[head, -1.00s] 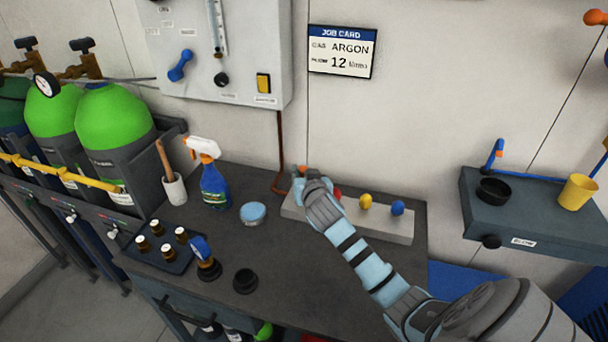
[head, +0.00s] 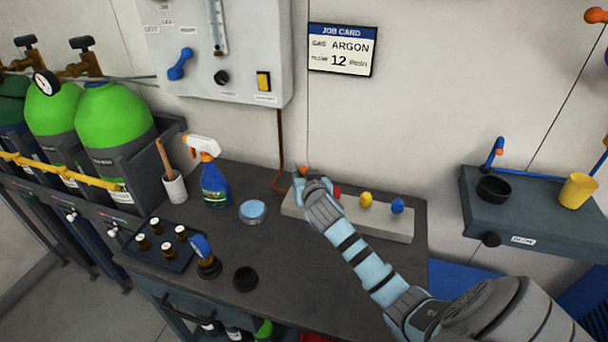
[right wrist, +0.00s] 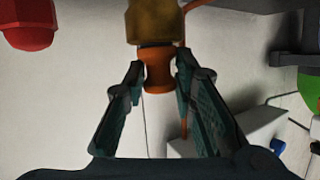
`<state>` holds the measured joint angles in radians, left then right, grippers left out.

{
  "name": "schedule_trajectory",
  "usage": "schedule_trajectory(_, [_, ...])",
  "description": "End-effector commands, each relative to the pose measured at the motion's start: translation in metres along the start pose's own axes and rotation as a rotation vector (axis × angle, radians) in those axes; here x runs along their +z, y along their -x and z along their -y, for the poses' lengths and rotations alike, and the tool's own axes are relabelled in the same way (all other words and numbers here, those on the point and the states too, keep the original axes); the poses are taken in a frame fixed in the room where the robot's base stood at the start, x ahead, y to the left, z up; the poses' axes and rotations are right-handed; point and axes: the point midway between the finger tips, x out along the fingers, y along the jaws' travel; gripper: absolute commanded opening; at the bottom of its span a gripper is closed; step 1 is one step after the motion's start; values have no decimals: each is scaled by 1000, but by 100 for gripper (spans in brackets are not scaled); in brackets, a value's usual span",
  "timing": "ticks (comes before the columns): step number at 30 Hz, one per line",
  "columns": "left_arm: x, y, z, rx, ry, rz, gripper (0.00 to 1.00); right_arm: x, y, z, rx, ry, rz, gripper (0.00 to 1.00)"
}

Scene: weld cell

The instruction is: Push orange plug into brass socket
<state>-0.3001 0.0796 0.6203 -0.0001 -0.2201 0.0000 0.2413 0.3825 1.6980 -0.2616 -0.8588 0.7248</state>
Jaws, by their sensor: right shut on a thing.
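The orange plug (right wrist: 158,70) is between the fingertips of my right gripper (right wrist: 157,82) in the right wrist view. The gripper is shut on it. The brass socket (right wrist: 155,20) lies straight beyond the plug at the top of that view, lined up with it. A thin dark line separates them; I cannot tell whether it is a gap or how deep the plug sits. In the head view my right gripper (head: 311,186) is over the left end of the pale block (head: 385,227), hiding the socket. A bit of orange (head: 302,170) shows behind it. My left gripper is out of view.
Red (head: 337,191), yellow (head: 365,201) and blue (head: 397,206) knobs stand on the block right of my gripper. A copper pipe (head: 280,150) runs down the wall behind. A spray bottle (head: 214,185) and a round blue-topped tin (head: 253,211) stand left on the bench.

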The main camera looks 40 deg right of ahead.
Motion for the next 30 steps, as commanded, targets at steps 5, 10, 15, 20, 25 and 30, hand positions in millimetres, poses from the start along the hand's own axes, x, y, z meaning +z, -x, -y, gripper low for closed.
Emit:
schedule_trajectory(5, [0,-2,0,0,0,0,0,3,-1,0,0,0,0,29])
schedule_trajectory(10, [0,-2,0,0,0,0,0,3,-1,0,0,0,0,33])
schedule_trajectory(15, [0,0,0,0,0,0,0,2,1,0,0,0,1,33])
schedule_trajectory(20, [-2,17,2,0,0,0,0,-1,17,0,0,2,1,33])
schedule_trajectory(25, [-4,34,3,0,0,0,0,-1,38,1,-1,1,2,33])
schedule_trajectory(30, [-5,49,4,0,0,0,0,-2,58,0,-1,1,1,33])
